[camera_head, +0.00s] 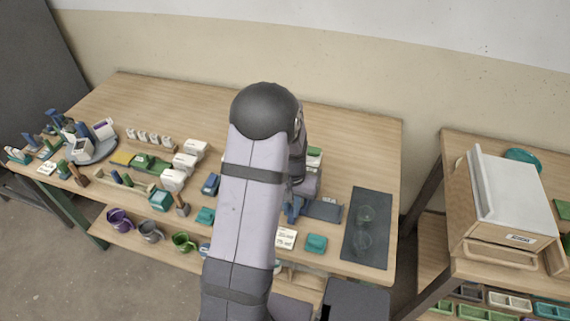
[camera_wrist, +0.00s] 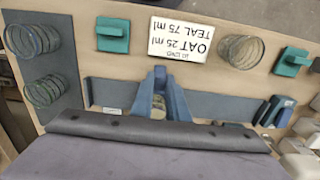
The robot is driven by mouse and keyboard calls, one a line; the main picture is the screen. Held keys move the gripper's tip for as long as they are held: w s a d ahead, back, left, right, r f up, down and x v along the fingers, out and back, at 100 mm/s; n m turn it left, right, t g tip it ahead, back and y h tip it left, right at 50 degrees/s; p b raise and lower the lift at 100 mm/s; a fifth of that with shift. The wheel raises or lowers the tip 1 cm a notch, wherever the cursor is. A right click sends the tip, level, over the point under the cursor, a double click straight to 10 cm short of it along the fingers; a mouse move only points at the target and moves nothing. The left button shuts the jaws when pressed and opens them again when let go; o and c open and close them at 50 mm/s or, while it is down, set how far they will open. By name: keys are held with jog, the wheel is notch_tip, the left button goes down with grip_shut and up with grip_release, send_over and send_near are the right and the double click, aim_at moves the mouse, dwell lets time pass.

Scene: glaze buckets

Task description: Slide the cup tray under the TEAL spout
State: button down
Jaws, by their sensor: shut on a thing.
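My gripper (camera_wrist: 160,100) is low over the table in the wrist view, its blue fingers close around a small upright blue piece. That piece seems to belong to a long slate-blue tray (camera_wrist: 112,93), which I take as the cup tray. The tray runs to both sides of the fingers. In the head view the right part of the tray (camera_head: 325,211) shows beside my arm; the rest is hidden. No cup is clearly seen on it. A white card (camera_wrist: 180,38) reads OAT 25 ml, TEAL 75 ml. I cannot make out a teal spout in either view.
Clear glasses (camera_head: 366,214) stand on a dark mat (camera_head: 378,255) at the right. A teal block (camera_head: 316,243) sits near the card. White boxes (camera_head: 173,180) and a green one (camera_head: 152,163) stand left. Purple (camera_head: 120,219) and green (camera_head: 183,242) buckets are on the lower shelf.

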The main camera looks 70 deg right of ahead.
jog(key=shift+w, duration=2.75)
jog(key=c, duration=1.8)
grip_release()
notch_tip(320, 180, up, 7)
jog(key=p, duration=0.6)
